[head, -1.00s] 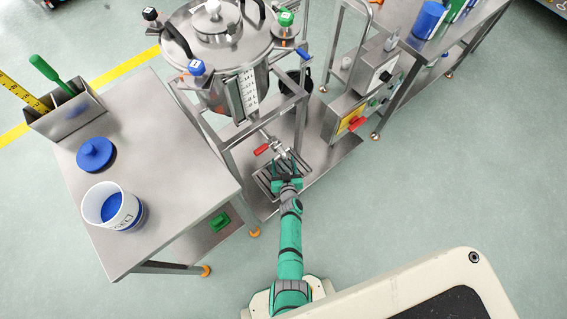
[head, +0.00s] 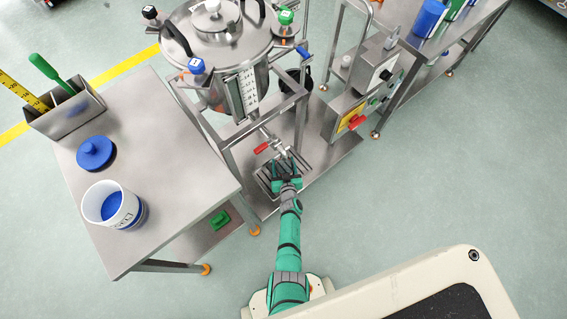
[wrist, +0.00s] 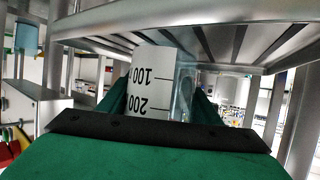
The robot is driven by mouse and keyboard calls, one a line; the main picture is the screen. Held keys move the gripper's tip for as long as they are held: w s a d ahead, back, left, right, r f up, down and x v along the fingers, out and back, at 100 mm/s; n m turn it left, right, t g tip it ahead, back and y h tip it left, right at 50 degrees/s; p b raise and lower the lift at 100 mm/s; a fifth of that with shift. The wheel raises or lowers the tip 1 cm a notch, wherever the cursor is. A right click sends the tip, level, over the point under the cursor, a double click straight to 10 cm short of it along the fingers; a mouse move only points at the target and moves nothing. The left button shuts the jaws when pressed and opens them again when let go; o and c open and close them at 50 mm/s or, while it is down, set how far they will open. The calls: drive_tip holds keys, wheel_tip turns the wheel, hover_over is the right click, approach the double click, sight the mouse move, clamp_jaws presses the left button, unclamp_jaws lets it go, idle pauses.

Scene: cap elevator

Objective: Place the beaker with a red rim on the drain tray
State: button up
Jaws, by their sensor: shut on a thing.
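My gripper (head: 287,172) is low at the drain tray (head: 266,184), under the steel vessel. In the wrist view my gripper (wrist: 160,103) is shut on the beaker (wrist: 152,92), a clear one with a white scale panel. Its 100 and 200 marks look upside down in that picture. The slatted drain tray (wrist: 232,42) fills the top of the wrist view, right at the beaker's 100-mark end. I cannot tell whether the beaker touches the slats. The beaker's rim is hidden, and in the head view the beaker cannot be made out.
The vessel's outlet valve with a red handle (head: 262,148) is just beyond my gripper. Steel frame legs (head: 299,125) stand close by. A steel table (head: 160,190) at left holds a white tub (head: 128,219) and blue lid (head: 95,152). A control box (head: 360,105) stands right.

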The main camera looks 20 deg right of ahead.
drive_tip(key=shift+f, duration=0.35)
drive_tip(key=o, duration=1.1)
drive_tip(key=shift+s, duration=0.1)
drive_tip(key=shift+v, duration=5.3)
drive_tip(key=shift+s+r, duration=0.1)
drive_tip(key=shift+r, duration=0.05)
drive_tip(key=s+a+r+n, duration=0.2)
drive_tip(key=s+a+r, duration=0.1)
drive_tip(key=s+r, duration=0.55)
drive_tip(key=s+a+r+y, duration=0.1)
drive_tip(key=s+a+r, duration=0.3)
drive_tip(key=r, duration=0.6)
drive_tip(key=s+a+r+t+y, duration=0.1)
drive_tip(key=s+a+r, duration=0.3)
drive_tip(key=s+r, duration=0.4)
drive_tip(key=s+a+r+t, duration=0.1)
drive_tip(key=s+a+r, duration=0.3)
drive_tip(key=r, duration=0.8)
drive_tip(key=shift+s+r+y, duration=0.1)
drive_tip(key=shift+s+y, duration=0.3)
drive_tip(key=shift+s, duration=0.85)
